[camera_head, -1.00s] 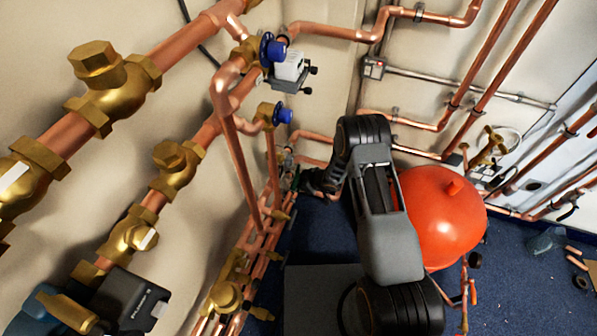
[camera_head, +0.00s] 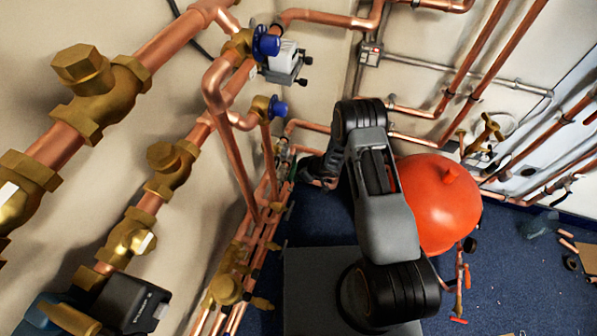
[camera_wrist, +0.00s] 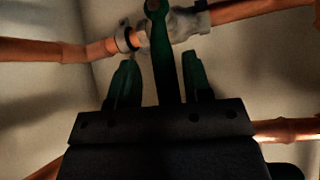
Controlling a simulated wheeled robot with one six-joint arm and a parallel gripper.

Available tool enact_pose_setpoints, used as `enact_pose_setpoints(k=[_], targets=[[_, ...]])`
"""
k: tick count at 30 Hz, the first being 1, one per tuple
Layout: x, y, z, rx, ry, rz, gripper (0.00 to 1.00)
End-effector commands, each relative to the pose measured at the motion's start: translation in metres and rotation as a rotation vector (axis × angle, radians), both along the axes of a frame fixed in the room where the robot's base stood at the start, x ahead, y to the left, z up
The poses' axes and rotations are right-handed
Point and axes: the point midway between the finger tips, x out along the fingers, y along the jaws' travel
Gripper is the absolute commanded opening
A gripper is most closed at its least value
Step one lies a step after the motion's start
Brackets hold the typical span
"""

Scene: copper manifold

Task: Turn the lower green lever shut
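The green lever (camera_wrist: 163,50) hangs from a grey valve body on a copper pipe in the wrist view, its long handle pointing down toward my gripper. My gripper (camera_wrist: 160,60) is open, with one dark green-tinted finger on each side of the lever. The lower end of the handle is hidden behind the gripper body. In the head view my gripper (camera_head: 301,174) reaches to the low pipes by the wall, and the lever cannot be made out clearly.
Copper pipes (camera_head: 235,150) with brass valves run along the left wall. Two blue-knobbed valves (camera_head: 278,106) sit above the gripper's area. A red tank (camera_head: 437,205) stands right beside my arm.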

Motion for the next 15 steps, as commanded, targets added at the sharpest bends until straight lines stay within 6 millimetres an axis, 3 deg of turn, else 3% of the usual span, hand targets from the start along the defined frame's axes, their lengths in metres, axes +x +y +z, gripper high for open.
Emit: enact_pose_setpoints(k=[8, 15], targets=[[-0.002, -0.001, 0.002, 0.0, 0.0, 0.003, 0.45], [-0.011, -0.024, 0.029, 0.001, -0.002, -0.002, 0.45]])
